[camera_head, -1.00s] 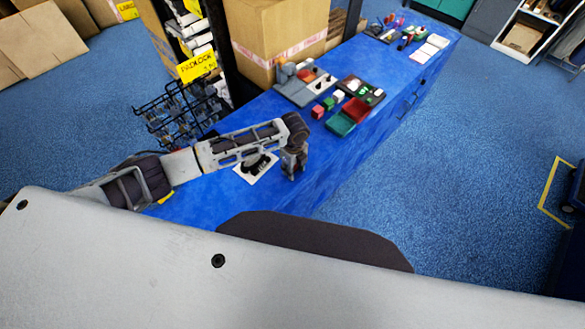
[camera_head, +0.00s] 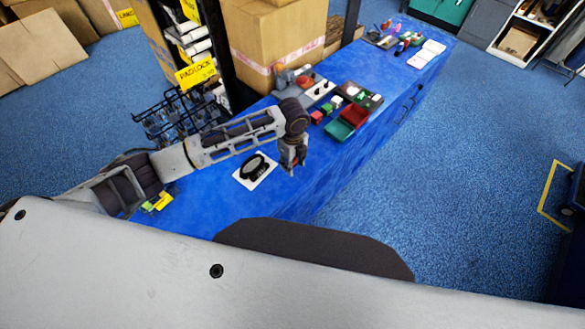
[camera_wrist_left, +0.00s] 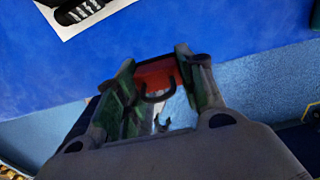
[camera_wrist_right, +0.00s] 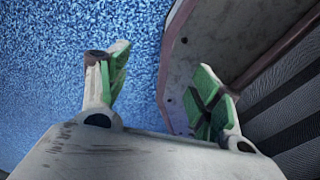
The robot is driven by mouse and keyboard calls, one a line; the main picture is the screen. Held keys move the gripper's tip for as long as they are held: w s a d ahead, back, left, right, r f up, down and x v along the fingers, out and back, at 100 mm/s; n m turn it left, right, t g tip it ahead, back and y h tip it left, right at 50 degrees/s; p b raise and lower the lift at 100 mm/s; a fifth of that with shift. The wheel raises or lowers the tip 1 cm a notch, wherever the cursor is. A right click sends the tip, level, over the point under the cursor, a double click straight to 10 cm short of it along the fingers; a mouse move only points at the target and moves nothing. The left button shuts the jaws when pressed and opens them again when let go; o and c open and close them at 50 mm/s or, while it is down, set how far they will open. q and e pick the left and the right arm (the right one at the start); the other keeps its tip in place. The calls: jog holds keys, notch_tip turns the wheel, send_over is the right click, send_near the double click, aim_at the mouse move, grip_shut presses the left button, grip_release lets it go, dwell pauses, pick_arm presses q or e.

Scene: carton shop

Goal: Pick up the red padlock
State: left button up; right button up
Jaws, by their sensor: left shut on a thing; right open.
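The red padlock (camera_wrist_left: 155,75) is between the fingers of my left gripper (camera_wrist_left: 158,88) in the left wrist view. Its dark curved shackle shows there, and the fingers hide its sides. In the head view my left gripper (camera_head: 291,166) points down above the blue table, near its front edge, and a small bit of red shows at its tips. My right gripper (camera_wrist_right: 158,85) is open and empty in the right wrist view, above blue carpet and beside a grey panel. It does not show in the head view.
A white card (camera_head: 244,183) with a black item lies on the blue table (camera_head: 215,205) left of my left gripper. Beyond are a green tray (camera_head: 338,131), a red tray and small blocks. A wire rack (camera_head: 165,125) and a large carton (camera_head: 265,40) stand behind.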

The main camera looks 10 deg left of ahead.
pick_arm(q)
jog(key=shift+r, duration=1.25)
pick_arm(e)
jog(key=shift+a, duration=0.9)
jog(key=shift+d, duration=0.1)
jog(key=shift+d, duration=0.8)
jog(key=shift+a, duration=0.1)
